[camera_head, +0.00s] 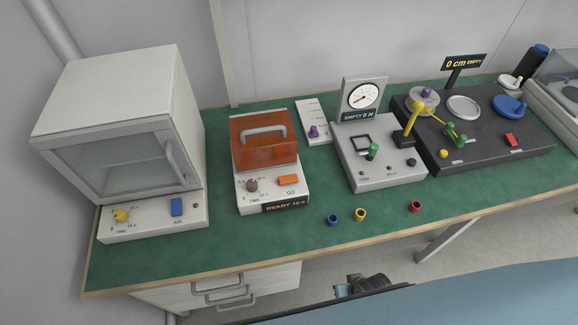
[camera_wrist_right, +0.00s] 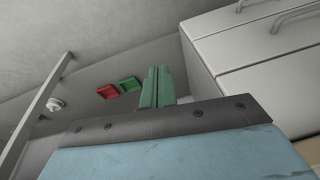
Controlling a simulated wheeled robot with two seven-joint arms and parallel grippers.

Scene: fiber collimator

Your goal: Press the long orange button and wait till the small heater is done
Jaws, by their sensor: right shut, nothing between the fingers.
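The small heater (camera_head: 268,195) is a white box with a see-through orange lid (camera_head: 263,136) and a grey handle, left of the table's middle. The lid is down. On its front are a dark dial (camera_head: 252,185) marked TIME and the long orange button (camera_head: 288,180) marked GO. Its dark display (camera_head: 285,205) appears to read READY 10 s. My right gripper (camera_wrist_right: 157,75) shows as green fingers in the right wrist view. It is shut and empty, away from the heater, which is not in that view. My left gripper is not in view.
A larger white oven (camera_head: 130,120) with a blue button stands left of the heater. A force gauge station (camera_head: 380,160) and a dark console (camera_head: 480,130) stand to the right. Small blue, yellow and red rings (camera_head: 415,207) lie near the front edge. Drawers (camera_head: 225,290) are below.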

